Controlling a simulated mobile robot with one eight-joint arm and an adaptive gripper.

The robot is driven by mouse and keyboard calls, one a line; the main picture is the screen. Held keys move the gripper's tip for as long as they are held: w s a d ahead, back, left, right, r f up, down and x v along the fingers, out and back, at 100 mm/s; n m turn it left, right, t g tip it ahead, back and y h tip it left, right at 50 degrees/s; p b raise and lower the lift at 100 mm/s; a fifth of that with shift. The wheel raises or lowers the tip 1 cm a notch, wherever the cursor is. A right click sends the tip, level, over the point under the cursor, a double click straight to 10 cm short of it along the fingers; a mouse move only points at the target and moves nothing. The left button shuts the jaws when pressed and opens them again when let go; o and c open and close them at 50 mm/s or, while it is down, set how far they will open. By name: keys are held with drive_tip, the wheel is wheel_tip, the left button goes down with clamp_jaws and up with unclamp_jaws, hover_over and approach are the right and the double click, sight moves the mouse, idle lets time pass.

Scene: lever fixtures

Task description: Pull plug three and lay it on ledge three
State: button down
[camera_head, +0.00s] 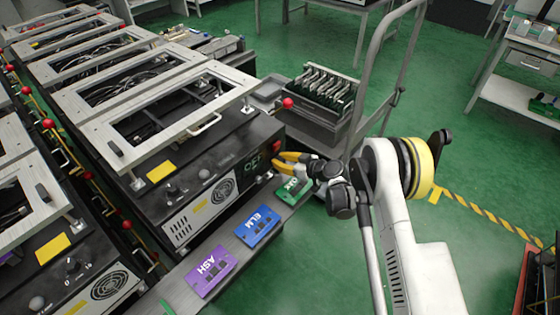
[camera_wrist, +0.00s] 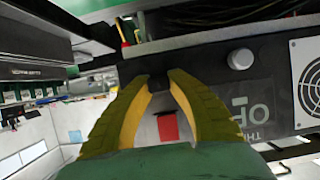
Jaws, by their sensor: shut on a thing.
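A black-fronted machine (camera_head: 205,185) stands at the left centre, with a light metal frame on top. My gripper (camera_head: 278,160), with yellow fingers, is at the right end of its front panel; in the wrist view its fingertips (camera_wrist: 158,82) close on a small dark piece (camera_wrist: 157,84), which I take to be the plug. The fingers hide most of it, and I cannot tell whether it is still seated in the panel. Partly readable lettering (camera_wrist: 242,120) is on the panel beside it. A grey ledge (camera_head: 222,257) runs along the machine's front, below my gripper.
A purple ASH plate (camera_head: 211,271), a blue ELM plate (camera_head: 257,227) and a green plate (camera_head: 293,189) lie on the ledge. A cart (camera_head: 320,135) with a tall handle stands behind my gripper.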

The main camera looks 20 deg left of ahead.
drive_tip(key=shift+d, duration=0.1)
drive_tip(key=shift+s+d, duration=0.35)
drive_tip(key=shift+d, duration=0.55)
drive_tip(key=shift+s+d, duration=0.4)
drive_tip(key=shift+d, duration=0.45)
drive_tip(key=shift+s+d, duration=0.35)
drive_tip(key=shift+d, duration=0.55)
